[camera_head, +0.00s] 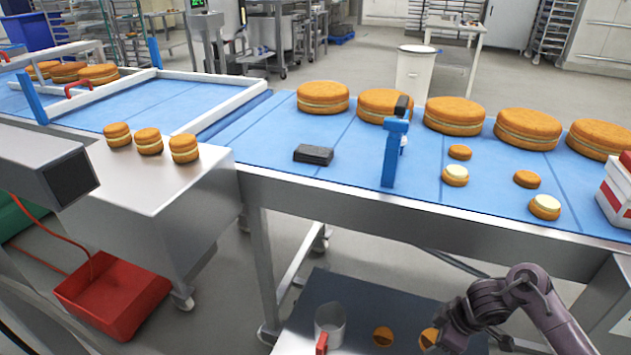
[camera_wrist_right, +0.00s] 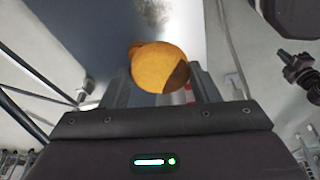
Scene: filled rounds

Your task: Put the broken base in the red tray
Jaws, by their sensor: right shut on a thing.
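The broken base (camera_wrist_right: 156,66), a golden-orange round with a dark wedge-shaped gap at one side, is between the fingers of my right gripper (camera_wrist_right: 161,88), which is shut on it. In the head view the base (camera_head: 427,337) is partly hidden by my right gripper (camera_head: 437,338), over the dark lower shelf at bottom right. Another orange round with a dark patch (camera_head: 383,336) lies on that shelf, left of the gripper. The red tray (camera_head: 125,316) is low at the far left, apart from the gripper, and looks empty. My left gripper is not in view.
A metal cup (camera_head: 330,322) with a red part stands on the lower shelf (camera_head: 355,291). The blue conveyor (camera_head: 270,135) carries large and small filled rounds, a dark block (camera_head: 314,155) and a blue post (camera_head: 393,155). A steel table (camera_head: 150,190) stands above the tray.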

